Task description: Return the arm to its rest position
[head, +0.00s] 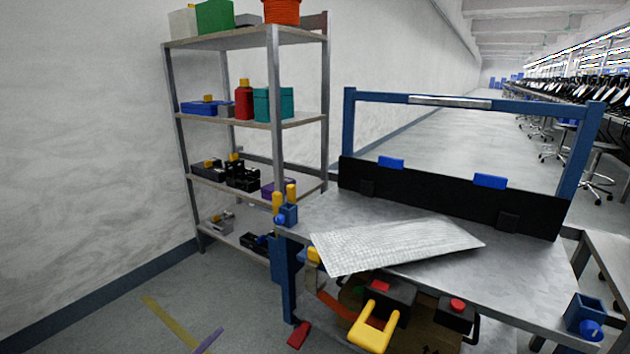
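Neither of my grippers shows in the head view, and no arm that I can make out as mine is in the picture. Whether they are open or shut is not shown. A steel-topped workbench (520,275) with a blue frame stands ahead and to the right. A pale, finely patterned sheet (395,247) lies on it at a slant, near its front left.
A metal shelf rack (170,110) with boxes stands left against the white wall. Below the bench's front edge are a yellow U-shaped part (372,334) and a black box with a red top (456,314). Bare floor (110,320) lies at lower left.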

